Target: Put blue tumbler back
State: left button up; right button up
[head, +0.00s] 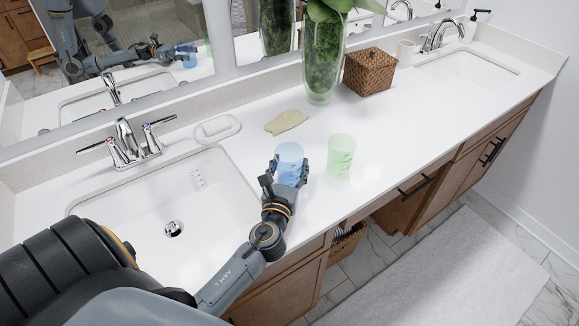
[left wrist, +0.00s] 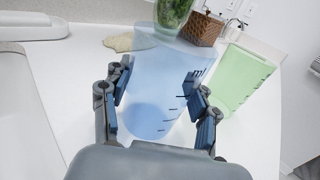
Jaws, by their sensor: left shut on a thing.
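The blue tumbler (head: 289,160) is upright at the counter to the right of the near sink. My left gripper (head: 286,172) is shut on it, one finger on each side. In the left wrist view the blue tumbler (left wrist: 155,85) fills the space between the fingers of my left gripper (left wrist: 160,104). I cannot tell whether its base touches the counter. A green tumbler (head: 341,156) stands upright a little to the right, apart from the blue one; it also shows in the left wrist view (left wrist: 240,75). My right gripper is not in view.
The near sink (head: 150,205) with its faucet (head: 128,142) is at the left. A soap dish (head: 217,128), a beige flat item (head: 286,121), a plant vase (head: 322,60) and a wicker box (head: 370,71) stand behind. The counter right of the green tumbler is clear.

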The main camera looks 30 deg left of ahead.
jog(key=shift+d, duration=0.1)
pick_arm(q)
jog(key=shift+f, duration=0.15)
jog(key=o, duration=1.3)
jog(key=shift+c, duration=0.2)
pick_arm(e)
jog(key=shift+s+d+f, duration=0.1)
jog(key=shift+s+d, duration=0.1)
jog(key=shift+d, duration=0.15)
